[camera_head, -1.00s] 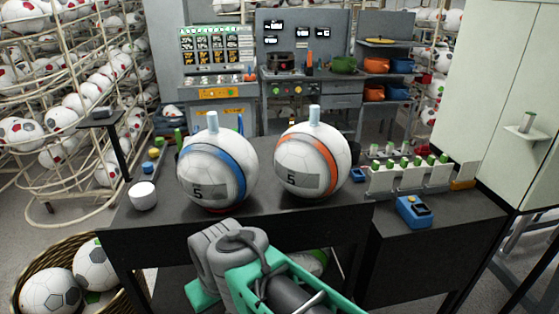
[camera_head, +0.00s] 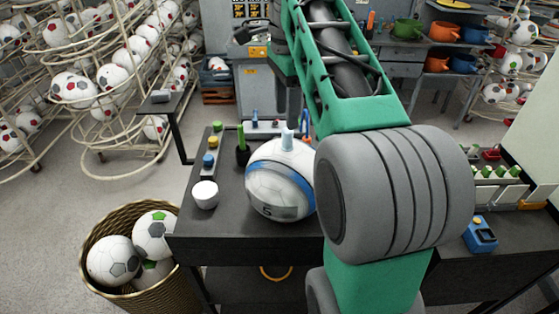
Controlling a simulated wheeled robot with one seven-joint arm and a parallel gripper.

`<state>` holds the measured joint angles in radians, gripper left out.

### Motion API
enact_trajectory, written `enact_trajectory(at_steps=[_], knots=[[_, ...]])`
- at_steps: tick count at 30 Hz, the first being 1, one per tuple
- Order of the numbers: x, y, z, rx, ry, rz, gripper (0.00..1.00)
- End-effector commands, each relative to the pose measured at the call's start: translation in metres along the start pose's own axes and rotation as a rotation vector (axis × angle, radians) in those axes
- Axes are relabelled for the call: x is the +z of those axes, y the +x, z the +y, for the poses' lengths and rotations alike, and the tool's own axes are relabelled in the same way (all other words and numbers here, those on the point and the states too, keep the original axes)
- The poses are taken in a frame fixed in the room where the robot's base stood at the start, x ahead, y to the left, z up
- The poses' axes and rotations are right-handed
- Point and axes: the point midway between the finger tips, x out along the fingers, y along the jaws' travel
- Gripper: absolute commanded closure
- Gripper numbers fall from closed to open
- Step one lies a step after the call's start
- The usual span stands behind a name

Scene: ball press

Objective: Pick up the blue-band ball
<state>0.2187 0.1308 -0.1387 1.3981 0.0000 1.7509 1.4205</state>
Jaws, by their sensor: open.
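The blue-band ball (camera_head: 281,182), white with a blue band and a dark patch marked 5, sits on the dark table left of my arm. The orange-band ball is hidden behind my arm.
A wicker basket (camera_head: 172,285) of balls stands on the floor at left.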

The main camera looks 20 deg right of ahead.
Motion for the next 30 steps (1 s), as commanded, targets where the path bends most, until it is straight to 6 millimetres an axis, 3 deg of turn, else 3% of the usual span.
enact_trajectory(at_steps=[8,12,14,22,30], knots=[[-0.003,0.035,-0.002,0.005,0.006,-0.001,0.52],[-0.005,0.069,-0.005,0.003,0.004,0.000,0.52],[-0.005,0.076,-0.006,0.001,0.003,-0.001,0.52],[-0.004,0.076,-0.006,0.000,0.001,-0.001,0.52],[-0.004,0.076,-0.006,0.000,0.001,-0.001,0.75]])
